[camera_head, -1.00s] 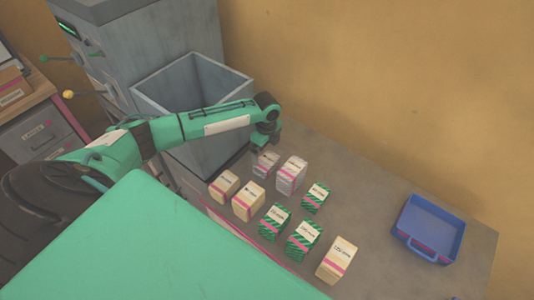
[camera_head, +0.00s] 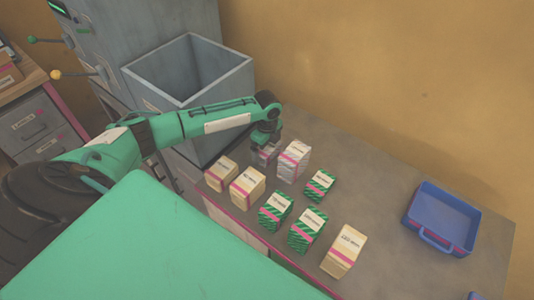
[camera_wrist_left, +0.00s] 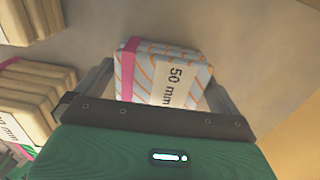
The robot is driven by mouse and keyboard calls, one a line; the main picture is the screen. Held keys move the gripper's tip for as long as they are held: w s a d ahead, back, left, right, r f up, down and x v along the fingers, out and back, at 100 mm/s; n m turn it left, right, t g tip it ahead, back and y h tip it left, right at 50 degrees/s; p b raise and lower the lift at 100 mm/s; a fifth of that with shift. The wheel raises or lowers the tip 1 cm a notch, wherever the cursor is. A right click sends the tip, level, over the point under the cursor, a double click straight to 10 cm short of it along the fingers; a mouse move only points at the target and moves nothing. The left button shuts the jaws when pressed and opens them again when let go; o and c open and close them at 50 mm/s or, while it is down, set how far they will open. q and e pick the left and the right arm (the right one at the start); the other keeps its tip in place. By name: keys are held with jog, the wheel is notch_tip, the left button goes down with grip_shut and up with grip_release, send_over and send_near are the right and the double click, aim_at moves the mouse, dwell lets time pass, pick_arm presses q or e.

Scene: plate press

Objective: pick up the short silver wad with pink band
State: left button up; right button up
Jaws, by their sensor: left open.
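The short silver wad (camera_head: 267,156) with a pink band stands at the back of the group on the grey table, partly hidden by my left gripper (camera_head: 265,143). In the left wrist view the wad (camera_wrist_left: 190,72) shows orange stripes, a pink band and a "50 mm" label. There my left gripper (camera_wrist_left: 158,78) is open, with one finger on each side of the wad. I cannot tell whether the fingers touch it. A taller silver wad (camera_head: 293,161) with a pink band stands just to its right. My right gripper is not in view.
Cream wads (camera_head: 247,187) and green-striped wads (camera_head: 275,210) stand in front, and another cream wad (camera_head: 343,250) is at the near right. A grey open bin (camera_head: 225,85) is behind my left arm. A blue tray (camera_head: 415,215) sits at the right; the table between is clear.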

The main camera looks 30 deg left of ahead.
aim_at(267, 147)
pick_arm(q)
jog(key=shift+f, duration=0.1)
jog(key=c, duration=0.7)
notch_tip(267, 147, up, 20)
jog(key=b, duration=0.2)
jog(key=shift+b, duration=0.4)
